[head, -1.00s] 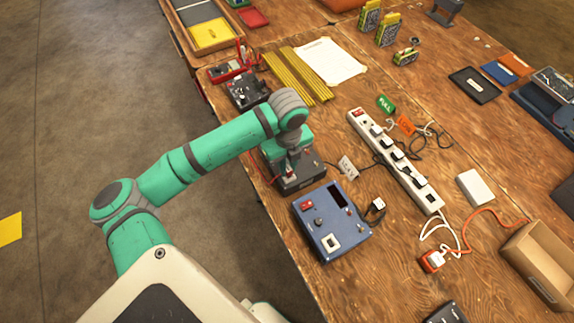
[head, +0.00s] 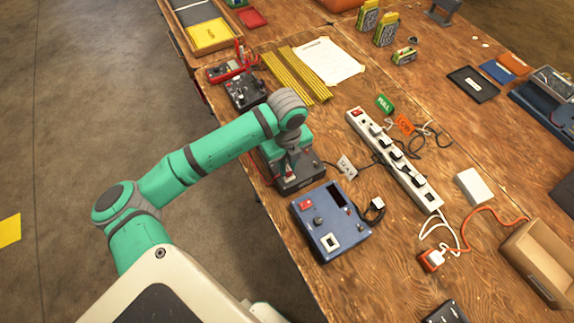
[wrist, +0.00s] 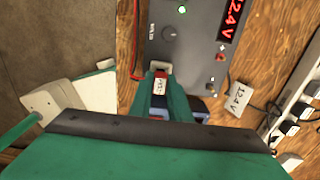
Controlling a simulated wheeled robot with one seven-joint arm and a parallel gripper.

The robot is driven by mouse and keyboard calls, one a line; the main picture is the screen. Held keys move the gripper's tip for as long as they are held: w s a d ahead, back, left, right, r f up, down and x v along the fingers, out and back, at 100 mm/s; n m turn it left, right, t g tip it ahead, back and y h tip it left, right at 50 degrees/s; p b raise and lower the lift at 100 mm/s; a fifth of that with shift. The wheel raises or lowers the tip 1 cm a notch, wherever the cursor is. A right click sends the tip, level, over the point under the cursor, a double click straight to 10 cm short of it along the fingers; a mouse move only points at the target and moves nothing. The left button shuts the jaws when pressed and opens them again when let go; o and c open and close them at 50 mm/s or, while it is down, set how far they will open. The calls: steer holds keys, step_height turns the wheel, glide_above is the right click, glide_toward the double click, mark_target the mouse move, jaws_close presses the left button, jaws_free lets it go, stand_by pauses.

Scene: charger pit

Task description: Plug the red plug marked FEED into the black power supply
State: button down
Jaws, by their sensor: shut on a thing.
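The black power supply (head: 308,184) stands at the left edge of the bench, partly hidden under my arm. In the wrist view its grey face (wrist: 184,45) shows a knob, a green light and a red 12.4V display. My gripper (wrist: 160,80) is shut on the red plug (wrist: 159,76), which bears a small white label too blurred to read for certain. The plug is at the lower edge of the supply's face, by a pale piece there. I cannot tell whether it is inserted or only close. In the head view my gripper (head: 290,165) is over the supply.
A blue box (head: 335,225) with a red switch sits just nearer than the supply. A white power strip (head: 395,160) with several plugs lies to the right. A white 12.4V tag (head: 346,167) lies between. Another dark device (head: 244,90) stands farther back.

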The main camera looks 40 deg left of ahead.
steer(key=shift+w+f, duration=0.1)
steer(key=shift+f, duration=0.55)
stand_by(1.3)
steer(key=c, duration=1.6)
jaws_free()
steer(key=shift+o, duration=0.7)
steer(key=shift+o, duration=1)
steer(key=shift+r, duration=3.75)
